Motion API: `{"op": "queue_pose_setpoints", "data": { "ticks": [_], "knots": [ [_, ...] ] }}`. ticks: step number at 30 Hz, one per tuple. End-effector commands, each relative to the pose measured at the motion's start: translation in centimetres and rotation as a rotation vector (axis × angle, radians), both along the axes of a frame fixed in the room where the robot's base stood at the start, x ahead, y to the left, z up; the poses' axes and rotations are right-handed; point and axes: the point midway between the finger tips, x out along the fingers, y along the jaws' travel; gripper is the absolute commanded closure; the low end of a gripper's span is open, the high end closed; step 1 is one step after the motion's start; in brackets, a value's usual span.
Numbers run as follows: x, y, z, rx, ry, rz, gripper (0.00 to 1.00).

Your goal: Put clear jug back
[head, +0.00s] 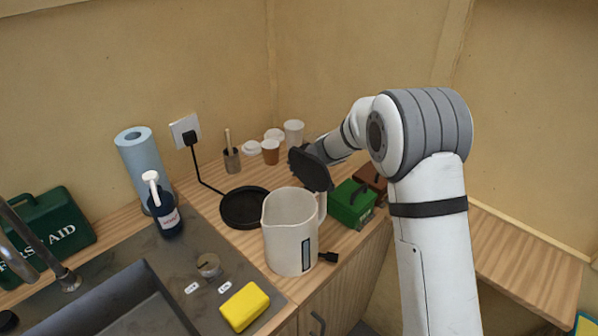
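The only large jug in view is an opaque cream kettle-style jug (287,238) with a narrow dark window on its side. It is upright over the front part of the wooden counter; I cannot tell whether it touches the counter. Its handle (322,206) is on the right. A round black base (243,207) lies behind and left of the jug, empty, with a cord running to the wall socket. My gripper (313,172) is at the top of the handle, its dark body angled down. Its fingers are hidden, so its grip on the handle does not show.
A green box (351,205) and a brown box (371,179) are close right of the jug. Several cups (293,133) stand behind. A sink (110,306), blue soap bottle (166,213), paper roll (140,165) and yellow sponge (244,306) are left and in front.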

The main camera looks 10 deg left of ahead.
Motion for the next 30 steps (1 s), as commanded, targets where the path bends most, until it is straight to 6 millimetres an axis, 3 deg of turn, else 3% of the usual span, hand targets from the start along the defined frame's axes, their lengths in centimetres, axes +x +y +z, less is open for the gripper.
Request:
{"op": "queue_pose_setpoints", "data": {
  "ticks": [11,12,19,30],
  "knots": [
    [0.07,-0.07,-0.42,0.001,-0.001,-0.003,1.0],
    [0.06,-0.08,-0.44,0.001,0.0,-0.002,0.84],
    [0.07,-0.12,-0.42,0.001,-0.001,-0.003,0.66],
    [-0.06,-0.39,0.33,0.0,-0.002,-0.003,0.64]
  ]
}}
